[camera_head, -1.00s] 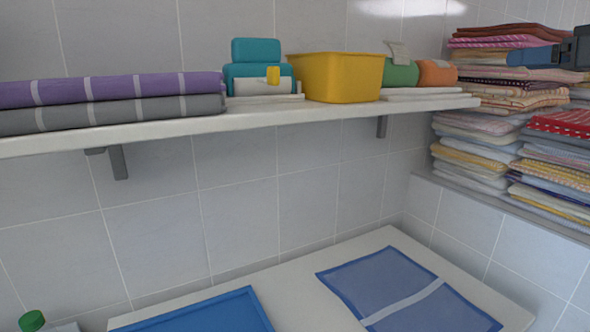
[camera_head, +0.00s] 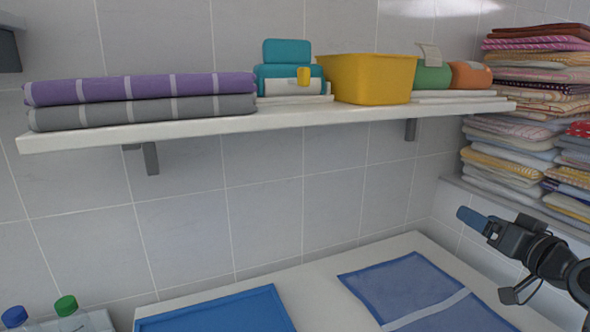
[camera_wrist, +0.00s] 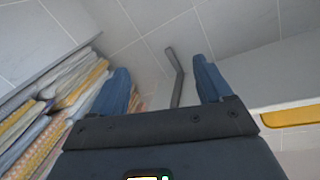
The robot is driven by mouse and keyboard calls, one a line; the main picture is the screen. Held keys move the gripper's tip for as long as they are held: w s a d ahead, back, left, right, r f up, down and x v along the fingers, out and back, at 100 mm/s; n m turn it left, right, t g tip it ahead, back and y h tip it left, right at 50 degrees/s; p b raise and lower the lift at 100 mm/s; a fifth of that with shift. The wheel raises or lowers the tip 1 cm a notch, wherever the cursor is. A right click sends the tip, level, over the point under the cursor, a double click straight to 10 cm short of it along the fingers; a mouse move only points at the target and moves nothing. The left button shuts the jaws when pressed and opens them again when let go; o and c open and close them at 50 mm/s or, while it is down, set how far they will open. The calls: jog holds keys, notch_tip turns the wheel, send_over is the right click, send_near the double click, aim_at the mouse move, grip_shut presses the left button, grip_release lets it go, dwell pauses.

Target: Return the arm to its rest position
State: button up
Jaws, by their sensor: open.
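My gripper (camera_head: 474,221) is at the right of the head view, on my dark arm, above the right end of the white table and in front of the towel stacks. It points left. In the wrist view its two blue fingers (camera_wrist: 162,88) stand apart with nothing between them. Beyond them are the grey tiled wall and a dark bracket (camera_wrist: 176,75). The arm's inner links run off the right edge of the head view.
A white shelf (camera_head: 200,130) bears folded purple and grey towels, a yellow bin (camera_head: 372,80) and rolled items. Towel stacks (camera_head: 505,150) stand at right. The table (camera_head: 322,290) below holds a blue tray (camera_head: 225,312) and a blue cloth (camera_head: 400,290). Bottles (camera_head: 66,306) are at lower left.

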jog(key=s+a+f+m+g+h, duration=0.1)
jog(key=s+a+f+h, duration=0.1)
jog(key=s+a+f, duration=0.65)
jog(key=s+a+f+m+h, duration=0.1)
jog(key=s+a+f, duration=0.4)
jog(key=s+f, duration=0.7)
jog(key=s+a+r+n, duration=0.1)
jog(key=s+r, duration=0.2)
jog(key=s, duration=0.7)
jog(key=s+a+r+n, duration=0.2)
jog(key=s+r, duration=0.1)
jog(key=s, duration=0.6)
jog(key=s+a+r+n+g+y, duration=0.1)
jog(key=s+r, duration=0.2)
jog(key=s, duration=0.7)
jog(key=shift+s+a+n, duration=0.3)
